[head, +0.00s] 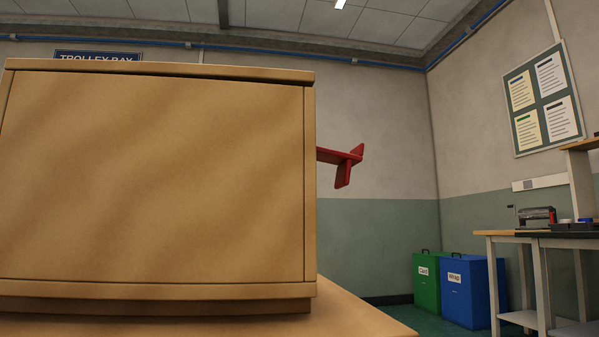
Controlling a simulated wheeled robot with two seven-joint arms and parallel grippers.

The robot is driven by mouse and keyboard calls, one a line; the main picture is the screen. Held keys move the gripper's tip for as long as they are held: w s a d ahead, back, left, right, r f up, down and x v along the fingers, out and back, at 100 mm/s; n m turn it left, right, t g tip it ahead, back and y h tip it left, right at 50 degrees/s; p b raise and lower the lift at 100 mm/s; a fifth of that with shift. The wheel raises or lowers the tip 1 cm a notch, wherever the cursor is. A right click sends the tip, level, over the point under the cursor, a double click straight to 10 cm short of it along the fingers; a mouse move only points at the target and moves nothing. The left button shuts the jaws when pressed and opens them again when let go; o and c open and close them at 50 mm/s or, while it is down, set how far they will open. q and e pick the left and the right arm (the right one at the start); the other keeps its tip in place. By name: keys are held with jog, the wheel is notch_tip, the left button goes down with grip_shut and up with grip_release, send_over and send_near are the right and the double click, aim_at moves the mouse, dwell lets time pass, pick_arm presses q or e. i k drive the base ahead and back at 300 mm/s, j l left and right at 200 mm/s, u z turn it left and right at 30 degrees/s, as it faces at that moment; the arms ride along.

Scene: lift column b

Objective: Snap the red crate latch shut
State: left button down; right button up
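A large wooden crate or cabinet (155,180) fills the left half of the head view, very close. Its top board (160,69) has a dark line under its right part; I cannot tell whether that is a gap or a shadow. A red angled piece (342,160) sticks out past the crate's right side, with a flat bar and a cross plate at its end. It may be the red latch; its inner end is hidden behind the crate, so I cannot tell its state. Neither of my grippers is in view.
The crate stands on a wooden surface (362,318) with its edge at lower right. Beyond are a green bin (426,285), a blue bin (470,292) and a workbench (508,236).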

aim_at(346, 161)
jog(key=k+l, duration=0.1)
jog(key=l, duration=0.25)
jog(key=k+l, duration=0.15)
jog(key=l, duration=0.15)
jog(key=k+l, duration=0.1)
jog(key=l, duration=0.25)
jog(key=k+l, duration=0.15)
jog(key=l, duration=0.15)
